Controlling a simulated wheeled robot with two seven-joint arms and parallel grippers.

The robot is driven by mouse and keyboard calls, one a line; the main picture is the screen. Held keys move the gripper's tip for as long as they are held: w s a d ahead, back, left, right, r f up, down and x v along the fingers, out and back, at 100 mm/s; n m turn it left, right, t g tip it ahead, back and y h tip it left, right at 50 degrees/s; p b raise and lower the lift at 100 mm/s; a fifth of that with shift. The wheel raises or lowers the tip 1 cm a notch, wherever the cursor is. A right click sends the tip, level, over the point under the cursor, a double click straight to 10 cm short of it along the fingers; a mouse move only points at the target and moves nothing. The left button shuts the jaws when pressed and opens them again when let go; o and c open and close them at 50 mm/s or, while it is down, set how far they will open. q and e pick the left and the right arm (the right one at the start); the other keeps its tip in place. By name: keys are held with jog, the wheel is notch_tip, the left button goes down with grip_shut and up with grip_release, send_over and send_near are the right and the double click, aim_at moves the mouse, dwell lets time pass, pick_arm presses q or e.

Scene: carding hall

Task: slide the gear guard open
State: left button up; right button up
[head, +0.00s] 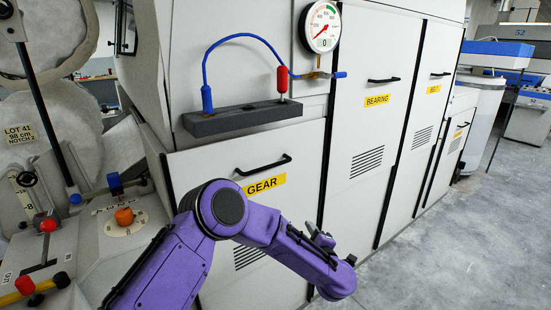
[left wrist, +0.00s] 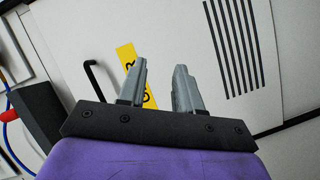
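The gear guard (head: 215,155) is a pale grey panel with a yellow GEAR label (head: 265,185) and a black bar handle (head: 264,166) above it. It looks closed, flush with the cabinet front. My left gripper (head: 319,236) is in front of the panel, right of and below the handle, partly hidden by its own wrist. In the left wrist view its two grey fingers (left wrist: 160,75) stand apart with nothing between them. There the handle (left wrist: 89,75) is left of the fingers, clear of them, and one finger partly covers the yellow label (left wrist: 126,55). My right gripper is not in view.
A dark block (head: 243,118) with a blue hose and red plug sits on the ledge above the guard. A pressure gauge (head: 320,27) hangs above it. The BEARING door (head: 360,130) adjoins on the right. Controls with knobs stand left. The floor (head: 450,240) at right is clear.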

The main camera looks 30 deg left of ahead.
pick_arm(q)
notch_tip(320, 180, up, 10)
jog(key=w+a+n+g+y, duration=0.2)
jog(key=w+a+n+y, duration=0.1)
jog(key=n, duration=0.2)
jog(key=n+g, duration=0.3)
jog(key=n, duration=0.2)
send_near(276, 165)
jog(key=shift+g, duration=0.4)
jog(key=p+x, duration=0.1)
jog(key=x, duration=0.4)
jog(key=p+x, duration=0.2)
jog(key=x, duration=0.3)
jog(key=shift+w+a+r+p, duration=0.1)
jog(key=shift+w+r+p, duration=0.1)
jog(key=shift+p, duration=0.1)
jog(key=shift+w+a+f, duration=0.15)
jog(key=shift+w, duration=0.05)
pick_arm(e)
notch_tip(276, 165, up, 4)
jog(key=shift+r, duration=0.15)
pick_arm(q)
grip_shut()
